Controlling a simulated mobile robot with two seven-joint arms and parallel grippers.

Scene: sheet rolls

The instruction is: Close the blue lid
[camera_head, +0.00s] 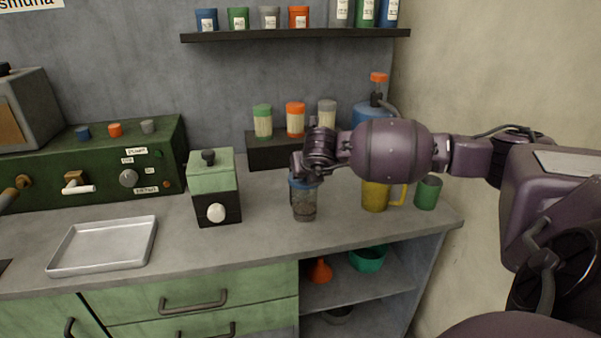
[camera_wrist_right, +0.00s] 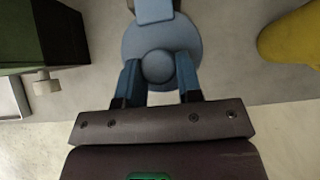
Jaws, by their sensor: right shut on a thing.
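A clear jar (camera_head: 304,207) with dark contents stands upright on the counter. The blue lid (camera_head: 303,184) is at its top, partly hidden by my right gripper (camera_head: 304,174). In the right wrist view the blue lid (camera_wrist_right: 137,45) is a round disc with a raised knob and a blue tab at its far side. My right gripper (camera_wrist_right: 158,74) has one finger on each side of the knob and is shut on it. Whether the lid is fully seated on the rim cannot be told. My left gripper is not in view.
A green and black grinder box (camera_head: 213,190) stands left of the jar. A yellow mug (camera_head: 375,196) and a green cup (camera_head: 428,192) stand to its right. A dark rack (camera_head: 275,152) with shakers is behind. A metal tray (camera_head: 103,246) lies at the left. The counter's front edge is close.

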